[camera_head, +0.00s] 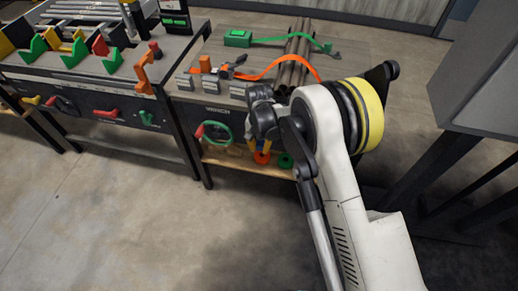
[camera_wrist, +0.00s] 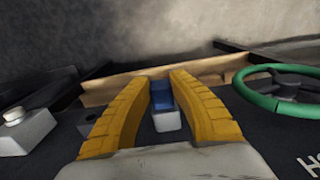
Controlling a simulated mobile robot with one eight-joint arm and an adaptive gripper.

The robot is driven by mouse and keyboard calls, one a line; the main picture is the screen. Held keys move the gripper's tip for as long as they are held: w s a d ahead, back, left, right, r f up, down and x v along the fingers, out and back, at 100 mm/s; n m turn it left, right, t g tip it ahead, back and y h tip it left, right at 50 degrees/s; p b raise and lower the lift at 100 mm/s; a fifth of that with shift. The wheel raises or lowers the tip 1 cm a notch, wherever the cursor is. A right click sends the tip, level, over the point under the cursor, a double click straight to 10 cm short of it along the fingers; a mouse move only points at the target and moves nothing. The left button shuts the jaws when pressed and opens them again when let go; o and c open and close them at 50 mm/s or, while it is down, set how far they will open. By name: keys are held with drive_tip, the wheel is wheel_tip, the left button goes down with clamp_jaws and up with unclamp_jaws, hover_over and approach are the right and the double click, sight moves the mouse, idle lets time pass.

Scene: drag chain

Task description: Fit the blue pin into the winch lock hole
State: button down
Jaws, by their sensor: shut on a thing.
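My gripper (camera_wrist: 165,79) has two yellow fingers, shut on the blue pin (camera_wrist: 161,95), which shows between them in the wrist view. A pale grey block (camera_wrist: 167,121) sits just below the blue part in that picture; I cannot tell whether it is part of the pin or of the panel. In the head view my gripper (camera_head: 263,146) is low at the front of the winch bench, right of the green winch wheel (camera_head: 216,134), partly hidden by my arm. The lock hole is not visible, and I cannot tell whether the pin touches it.
The winch bench (camera_head: 222,84) carries a green strap (camera_head: 278,40), an orange strap (camera_head: 270,72) and several brown pipes (camera_head: 294,58). An orange ring (camera_head: 262,158) and a green ring (camera_head: 286,161) are on the lower shelf. A grey cabinet (camera_head: 485,85) stands at right. Floor in front is clear.

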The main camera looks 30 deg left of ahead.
sight(259, 146)
drive_tip(key=c, duration=1.2)
unclamp_jaws()
drive_tip(key=shift+r, duration=0.1)
wheel_tip(259, 146, up, 12)
drive_tip(key=shift+f, duration=0.1)
